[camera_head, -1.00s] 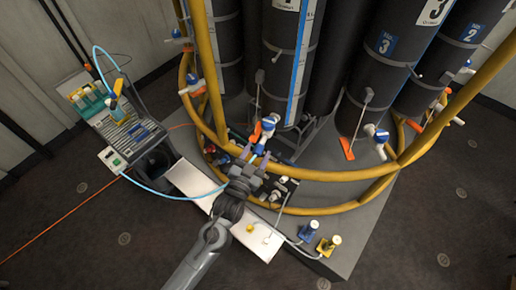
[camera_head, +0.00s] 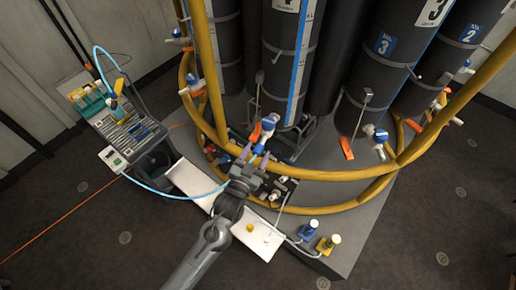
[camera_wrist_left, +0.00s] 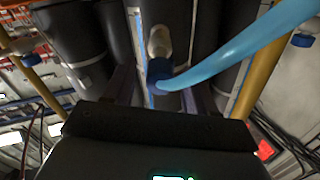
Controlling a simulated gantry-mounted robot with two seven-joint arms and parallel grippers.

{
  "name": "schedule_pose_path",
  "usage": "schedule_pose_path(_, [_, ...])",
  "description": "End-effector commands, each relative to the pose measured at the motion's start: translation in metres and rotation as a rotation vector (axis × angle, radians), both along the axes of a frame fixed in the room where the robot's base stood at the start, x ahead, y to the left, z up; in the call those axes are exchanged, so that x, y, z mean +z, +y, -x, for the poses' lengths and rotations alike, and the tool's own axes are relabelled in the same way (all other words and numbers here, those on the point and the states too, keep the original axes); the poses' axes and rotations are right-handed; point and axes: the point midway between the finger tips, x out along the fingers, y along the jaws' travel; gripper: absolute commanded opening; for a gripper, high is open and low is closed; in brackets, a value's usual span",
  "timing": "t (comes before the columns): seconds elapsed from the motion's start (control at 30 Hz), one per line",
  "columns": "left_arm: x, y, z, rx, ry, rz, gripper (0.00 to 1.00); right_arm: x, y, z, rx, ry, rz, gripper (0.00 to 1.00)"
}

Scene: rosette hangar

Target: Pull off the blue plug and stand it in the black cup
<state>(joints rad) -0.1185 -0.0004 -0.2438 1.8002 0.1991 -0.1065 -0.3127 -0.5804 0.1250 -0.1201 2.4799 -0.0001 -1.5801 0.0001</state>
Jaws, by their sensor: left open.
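In the head view the plug (camera_head: 259,149) shows small below an orange-handled valve (camera_head: 267,126). My left gripper (camera_head: 252,157) is open, its fingers on either side of the plug in the picture; contact is not visible. Its fingers also show in the wrist view (camera_wrist_left: 159,88). A dark round container (camera_head: 152,163), possibly the black cup, is at the cart's lower end. My right gripper is not in view.
A yellow rail (camera_head: 330,175) curves around the tall black cylinders (camera_head: 335,60). A tool cart (camera_head: 125,132) stands at left. A white shelf (camera_head: 192,182) runs along the platform's front, with a yellow knob (camera_head: 250,228) on it. Blue and yellow fittings (camera_head: 308,229) stand at its right.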

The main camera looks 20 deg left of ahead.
Motion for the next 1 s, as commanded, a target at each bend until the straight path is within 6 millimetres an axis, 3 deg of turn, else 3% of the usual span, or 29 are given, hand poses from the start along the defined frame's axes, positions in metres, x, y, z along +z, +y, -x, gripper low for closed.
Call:
schedule_pose_path(0.07, [0.000,0.000,0.000,0.000,0.000,0.000,0.53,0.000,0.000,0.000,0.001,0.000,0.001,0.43])
schedule_pose_path(0.4, [0.000,0.000,0.000,0.000,0.000,0.000,0.01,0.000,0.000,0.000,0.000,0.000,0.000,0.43])
schedule_pose_path(1.0, [0.002,0.001,0.012,0.000,0.000,0.000,0.00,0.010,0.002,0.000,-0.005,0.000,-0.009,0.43])
